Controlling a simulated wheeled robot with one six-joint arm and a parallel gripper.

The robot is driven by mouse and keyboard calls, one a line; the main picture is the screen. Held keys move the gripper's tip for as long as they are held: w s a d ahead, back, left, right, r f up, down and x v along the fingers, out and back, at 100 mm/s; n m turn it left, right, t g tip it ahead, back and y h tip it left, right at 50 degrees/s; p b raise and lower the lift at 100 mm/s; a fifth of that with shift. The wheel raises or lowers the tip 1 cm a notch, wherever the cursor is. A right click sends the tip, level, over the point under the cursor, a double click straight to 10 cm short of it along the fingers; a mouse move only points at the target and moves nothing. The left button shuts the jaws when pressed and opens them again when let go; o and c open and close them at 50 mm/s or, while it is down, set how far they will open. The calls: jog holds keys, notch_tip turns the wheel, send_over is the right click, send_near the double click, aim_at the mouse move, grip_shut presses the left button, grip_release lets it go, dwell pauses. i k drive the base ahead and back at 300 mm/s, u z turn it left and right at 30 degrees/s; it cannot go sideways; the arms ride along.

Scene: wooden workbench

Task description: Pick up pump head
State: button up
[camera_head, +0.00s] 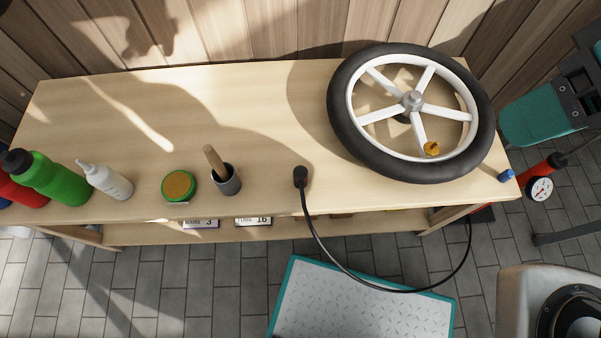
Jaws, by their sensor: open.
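The pump head (300,176) is a small black piece at the front part of the wooden workbench top, right of the middle. A thin black hose (334,261) runs from it over the bench's front edge, hangs down in a loop and curves up to the right. A red floor pump (541,170) with a round white gauge (540,189) stands beyond the bench's right end. The hose's far end is partly hidden near the bench's right leg.
A spoked wheel (345,133) with a black tyre lies right of the pump head. Bench space around the pump head is clear.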

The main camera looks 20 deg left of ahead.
aim_at(299, 173)
jog(key=u, duration=3.2)
jog(key=k, duration=1.05)
jog(key=z, duration=0.8)
